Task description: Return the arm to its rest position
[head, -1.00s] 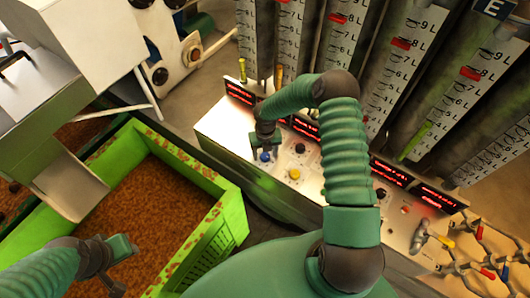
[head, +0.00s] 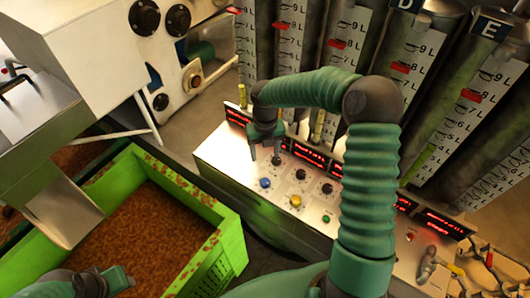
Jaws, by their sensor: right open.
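My right arm (head: 368,190) is green and ribbed and arches over the control panel. Its gripper (head: 264,156) points down over the back left of the panel, open and with nothing seen between its fingers. It is behind the blue button (head: 265,183) and close to a black knob (head: 277,160); whether it touches the knob I cannot tell. My left gripper (head: 118,281) is at the bottom left, in front of the green bin, partly cut off by the frame edge. Its finger gap cannot be made out.
The metal control panel (head: 215,153) carries a yellow button (head: 296,201), knobs and red displays. Tall graduated tanks (head: 345,50) stand close behind it. A green bin (head: 232,240) of brown material lies left, beside a white machine (head: 75,50). Valves and hoses are at right.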

